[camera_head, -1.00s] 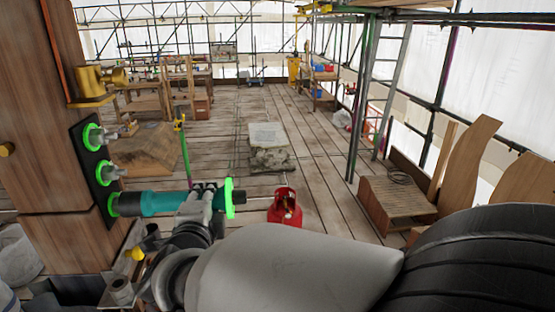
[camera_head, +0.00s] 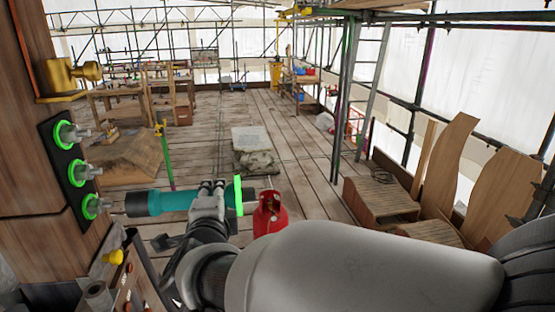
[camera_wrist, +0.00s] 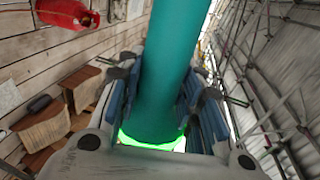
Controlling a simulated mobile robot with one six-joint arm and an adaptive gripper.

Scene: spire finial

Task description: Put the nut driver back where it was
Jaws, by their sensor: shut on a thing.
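The nut driver (camera_head: 170,203) is a teal cylinder with a dark socket end to the left and a bright green ring near its right end. My gripper (camera_head: 208,192) is shut around its body, right of the middle, and holds it roughly level in the air. In the wrist view the teal body (camera_wrist: 163,75) runs between the finger pads, with the green ring at the bottom. The dark plate (camera_head: 68,160) on the wooden post carries three green-ringed studs. The socket end is apart from the lowest stud (camera_head: 91,207), to its right.
The wooden post (camera_head: 22,130) stands close at left, with a yellow fitting (camera_head: 68,78) above the plate. A yellow knob (camera_head: 114,257) and other items sit below at lower left. A red gas cylinder (camera_head: 270,215) stands beyond the driver.

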